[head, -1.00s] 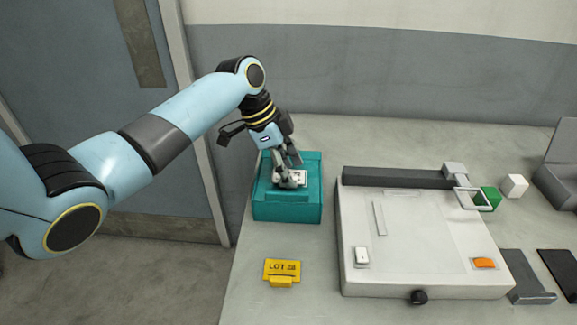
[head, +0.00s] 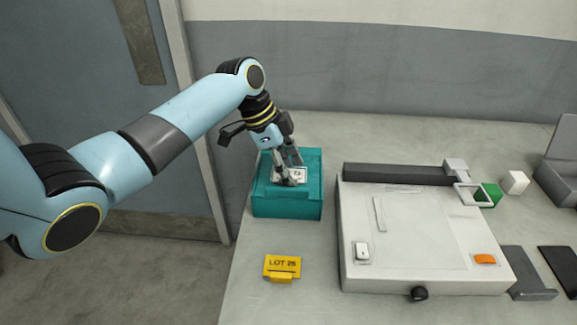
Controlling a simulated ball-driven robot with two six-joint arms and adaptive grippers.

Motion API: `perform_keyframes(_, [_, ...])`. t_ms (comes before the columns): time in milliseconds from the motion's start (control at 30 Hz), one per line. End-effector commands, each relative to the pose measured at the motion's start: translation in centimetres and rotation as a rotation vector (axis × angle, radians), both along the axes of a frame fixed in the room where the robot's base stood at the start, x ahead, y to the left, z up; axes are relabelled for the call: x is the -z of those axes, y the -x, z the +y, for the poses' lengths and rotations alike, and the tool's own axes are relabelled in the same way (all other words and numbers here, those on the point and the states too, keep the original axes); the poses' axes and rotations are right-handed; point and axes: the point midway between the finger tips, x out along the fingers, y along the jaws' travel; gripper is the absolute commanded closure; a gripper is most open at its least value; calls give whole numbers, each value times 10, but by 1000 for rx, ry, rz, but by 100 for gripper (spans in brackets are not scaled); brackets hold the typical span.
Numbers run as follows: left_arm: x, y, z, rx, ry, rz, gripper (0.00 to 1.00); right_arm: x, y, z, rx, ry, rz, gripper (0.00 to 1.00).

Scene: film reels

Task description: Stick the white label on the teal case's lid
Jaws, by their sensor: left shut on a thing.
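The teal case (head: 287,207) stands closed near the left edge of the table, with its lid facing up. The white label (head: 299,175) is at the lid's middle, between and beside my fingers, which hide part of it. My left gripper (head: 290,180) points down at the lid and is shut on the label. I cannot tell whether the label lies fully flat on the lid. My right gripper is not in view.
A yellow "LOT 28" sign (head: 282,267) stands in front of the case. A large pale splicer-like device (head: 425,270) is to the right. Table between case and device is clear.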

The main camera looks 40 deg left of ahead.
Motion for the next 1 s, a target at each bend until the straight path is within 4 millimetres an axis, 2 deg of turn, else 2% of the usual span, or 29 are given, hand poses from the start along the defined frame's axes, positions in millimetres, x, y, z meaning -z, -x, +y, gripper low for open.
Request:
perform_keyframes(33, [4,3,0,-1,1,9,47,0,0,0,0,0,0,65])
perform_keyframes(233, [4,3,0,0,1,9,21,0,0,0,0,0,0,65])
perform_keyframes(633, [2,2,0,0,0,6,21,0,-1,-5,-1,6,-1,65])
perform_keyframes(733, [-4,3,3,0,0,5,21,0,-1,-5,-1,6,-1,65])
perform_keyframes(867, [-24,7,10,1,-3,3,21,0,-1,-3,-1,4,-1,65])
perform_keyframes(1000, [-54,14,21,1,-5,3,21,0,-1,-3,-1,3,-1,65])
